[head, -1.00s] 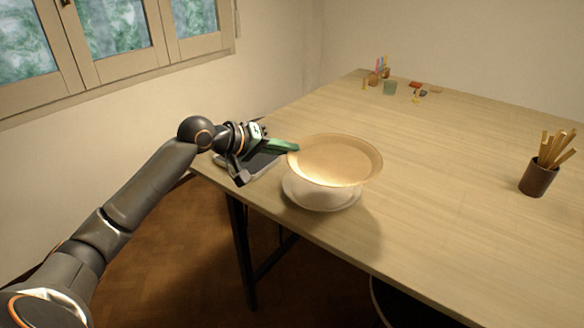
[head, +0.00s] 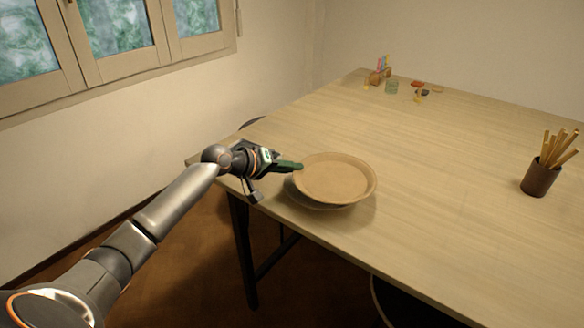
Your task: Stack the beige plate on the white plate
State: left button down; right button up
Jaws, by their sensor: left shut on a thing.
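The beige plate (head: 335,180) is a wide, shallow dish, roughly level, above the near left part of the table. My left gripper (head: 293,167) is shut on its left rim. The white plate (head: 312,205) lies on the table directly under it. Only a thin edge of the white plate shows at the lower left; the beige plate hides the rest. The gap between the two plates is very small, and I cannot tell whether they touch. My right gripper is not in view.
The wooden table (head: 450,200) is clear around the plates. A brown cup of wooden sticks (head: 540,178) stands at the right. A window (head: 115,45) is at the upper left.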

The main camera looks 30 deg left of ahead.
pick_arm(q)
jog(key=shift+f, duration=0.45)
jog(key=c, duration=1.4)
grip_release()
jog(key=shift+f, duration=0.15)
jog(key=o, duration=0.4)
jog(key=shift+r, duration=0.2)
jog(key=shift+r, duration=0.35)
jog(key=shift+s+a+r, duration=0.2)
jog(key=shift+r, duration=0.05)
jog(key=v, duration=1.1)
jog(key=shift+s+d+b, duration=0.1)
jog(key=shift+s+b, duration=0.15)
jog(key=shift+b, duration=0.1)
